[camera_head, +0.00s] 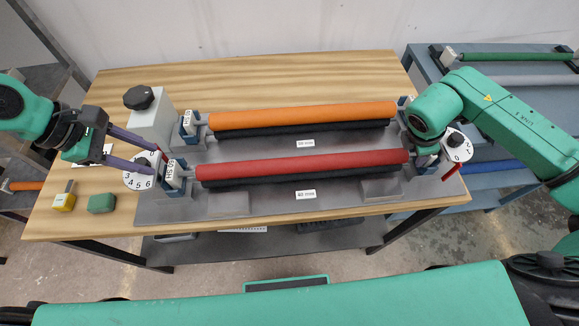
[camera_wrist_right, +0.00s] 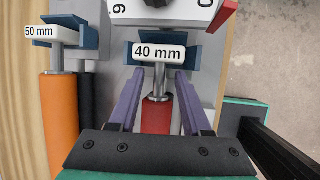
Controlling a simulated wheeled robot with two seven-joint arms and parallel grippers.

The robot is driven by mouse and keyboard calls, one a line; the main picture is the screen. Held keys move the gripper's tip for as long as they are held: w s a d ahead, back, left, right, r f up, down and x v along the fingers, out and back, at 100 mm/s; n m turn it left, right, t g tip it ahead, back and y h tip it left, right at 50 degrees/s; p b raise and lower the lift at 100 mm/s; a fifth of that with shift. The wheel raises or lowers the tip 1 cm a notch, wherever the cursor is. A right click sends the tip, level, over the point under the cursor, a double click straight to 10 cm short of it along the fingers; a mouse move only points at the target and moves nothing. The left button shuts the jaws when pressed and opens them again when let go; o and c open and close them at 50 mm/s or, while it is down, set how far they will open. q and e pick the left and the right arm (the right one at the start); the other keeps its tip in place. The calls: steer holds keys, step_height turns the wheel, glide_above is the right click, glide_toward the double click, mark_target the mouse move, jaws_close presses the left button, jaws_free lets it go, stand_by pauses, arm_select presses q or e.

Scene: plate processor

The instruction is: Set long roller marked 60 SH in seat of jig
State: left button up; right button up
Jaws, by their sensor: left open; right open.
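A jig (camera_head: 330,206) on the wooden table bears two long rollers. The orange roller (camera_head: 300,116) lies at the back and the red roller (camera_head: 300,165) at the front, each above a black roller. Tags at their left ends show SH lettering; I cannot read the numbers surely. In the right wrist view the tag at the orange roller (camera_wrist_right: 60,125) reads 50 mm, and the one at the red roller (camera_wrist_right: 157,115) reads 40 mm. My left gripper (camera_head: 148,158) is open near the red roller's left end. My right gripper (camera_wrist_right: 158,80) is open, its fingers either side of the red roller's right end.
Numbered dials (camera_head: 140,181) stand at both ends of the jig. A grey block with a black knob (camera_head: 139,97) is behind the left end. A blue bench (camera_head: 500,70) at right holds more rollers.

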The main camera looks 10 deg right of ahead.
steer(key=v, duration=1.1)
steer(key=shift+r, duration=0.3)
steer(key=shift+s, duration=0.15)
